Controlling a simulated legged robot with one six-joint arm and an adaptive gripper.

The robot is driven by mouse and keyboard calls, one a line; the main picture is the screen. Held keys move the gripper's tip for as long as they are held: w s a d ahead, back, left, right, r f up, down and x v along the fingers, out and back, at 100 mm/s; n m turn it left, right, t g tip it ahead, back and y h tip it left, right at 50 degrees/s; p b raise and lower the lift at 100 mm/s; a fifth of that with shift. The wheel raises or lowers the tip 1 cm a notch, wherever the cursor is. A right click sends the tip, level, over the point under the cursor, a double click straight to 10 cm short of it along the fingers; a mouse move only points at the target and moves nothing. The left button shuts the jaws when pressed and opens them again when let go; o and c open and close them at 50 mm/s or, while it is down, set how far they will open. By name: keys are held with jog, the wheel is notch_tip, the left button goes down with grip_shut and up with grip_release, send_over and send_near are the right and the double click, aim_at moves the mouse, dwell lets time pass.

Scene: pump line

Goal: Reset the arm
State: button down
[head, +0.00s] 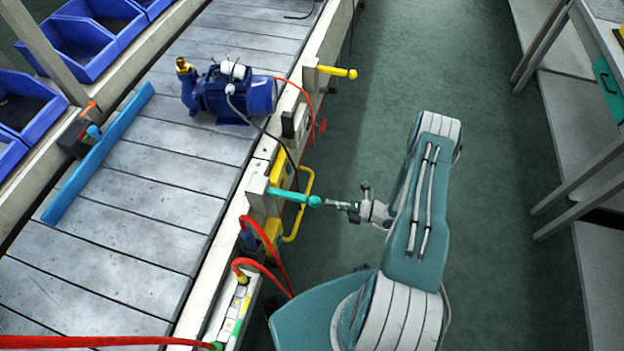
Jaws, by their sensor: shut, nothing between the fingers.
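My gripper (335,204) is at the end of my teal and white arm, over the floor to the right of the conveyor's edge. It points left, and its fingers are shut and empty. Its tip is close to the ball end of a teal lever (293,196) on the conveyor's side rail. I cannot tell from this one view whether the two touch. The arm is bent, with its elbow up and to the right of the gripper.
A blue pump (236,92) stands on the slatted conveyor (165,168). A yellow lever (338,72), a yellow handle (302,205) and red hoses (270,240) stick out along the rail. Blue bins (82,45) line the left. Benches (590,110) stand right, with open green floor (500,200) between.

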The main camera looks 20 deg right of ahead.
jog(key=a+r+n+g+h, duration=0.15)
jog(key=r+n+g, duration=0.25)
jog(key=r+n, duration=0.4)
jog(key=a+r+n+g+h, duration=0.1)
jog(key=a+r+n+g, duration=0.15)
jog(key=r+n, duration=0.6)
jog(key=a+r+n+g+h, duration=0.15)
jog(key=r+n+g, duration=0.3)
jog(key=r, duration=0.55)
jog(key=s+a+r+n+t+h, duration=0.1)
jog(key=s+r+n+t+h, duration=0.2)
jog(key=r+n, duration=0.7)
jog(key=s+r+n+t+h, duration=0.3)
jog(key=s+r+n+h, duration=0.4)
jog(key=s+r+n, duration=0.4)
jog(key=shift+s+a+r+n+t, duration=0.15)
jog(key=shift+s+a+n+t, duration=0.2)
jog(key=shift+s+n, duration=0.35)
